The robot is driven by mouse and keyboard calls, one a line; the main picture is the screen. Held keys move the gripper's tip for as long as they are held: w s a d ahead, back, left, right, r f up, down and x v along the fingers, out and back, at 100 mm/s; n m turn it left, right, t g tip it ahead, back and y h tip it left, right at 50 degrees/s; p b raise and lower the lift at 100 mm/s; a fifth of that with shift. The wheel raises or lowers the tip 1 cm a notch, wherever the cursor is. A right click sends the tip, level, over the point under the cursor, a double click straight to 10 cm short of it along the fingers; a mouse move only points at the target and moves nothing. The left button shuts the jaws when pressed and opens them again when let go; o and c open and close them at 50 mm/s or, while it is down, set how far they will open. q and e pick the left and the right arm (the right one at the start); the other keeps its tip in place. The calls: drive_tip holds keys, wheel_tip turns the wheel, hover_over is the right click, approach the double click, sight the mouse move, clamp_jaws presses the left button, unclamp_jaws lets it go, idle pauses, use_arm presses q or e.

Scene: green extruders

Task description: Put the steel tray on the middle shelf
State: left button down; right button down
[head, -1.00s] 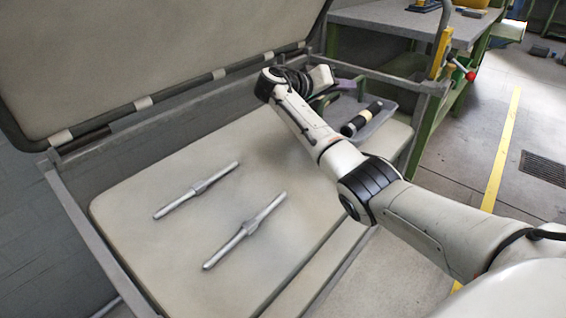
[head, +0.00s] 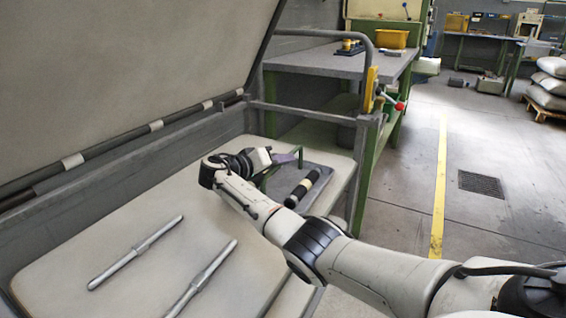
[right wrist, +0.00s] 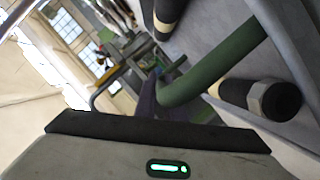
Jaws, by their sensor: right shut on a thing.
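The steel tray (head: 323,197) is a grey flat tray with a green bar handle (head: 268,174). It is at the far right end of the pale padded surface, and a black roll with a light band (head: 302,188) lies on it. My right gripper (head: 287,157) is at the tray's far left side, shut on the green handle. The right wrist view shows the green handle (right wrist: 215,62) close up, with dark cylinders (right wrist: 255,98) on the grey tray surface. My arm hides part of the tray's near side. My left gripper is out of view.
Two metal rods (head: 137,253) lie on the padded surface (head: 95,237). A raised lid (head: 120,75) stands on the left. A green bench (head: 340,64) with a lower shelf (head: 312,137) is behind, past a grey rail. Open floor (head: 405,185) lies to the right.

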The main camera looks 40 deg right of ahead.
drive_tip(key=shift+r, duration=0.15)
drive_tip(key=c, duration=1.8)
unclamp_jaws()
drive_tip(key=shift+f, duration=0.25)
drive_tip(key=shift+c, duration=0.2)
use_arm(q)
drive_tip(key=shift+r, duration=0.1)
use_arm(e)
drive_tip(key=shift+r, duration=0.3)
use_arm(q)
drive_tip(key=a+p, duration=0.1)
drive_tip(key=p, duration=0.2)
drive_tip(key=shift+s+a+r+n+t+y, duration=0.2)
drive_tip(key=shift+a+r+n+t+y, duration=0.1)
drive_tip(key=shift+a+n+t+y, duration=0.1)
use_arm(e)
drive_tip(key=v, duration=1.2)
drive_tip(key=shift+f, duration=0.2)
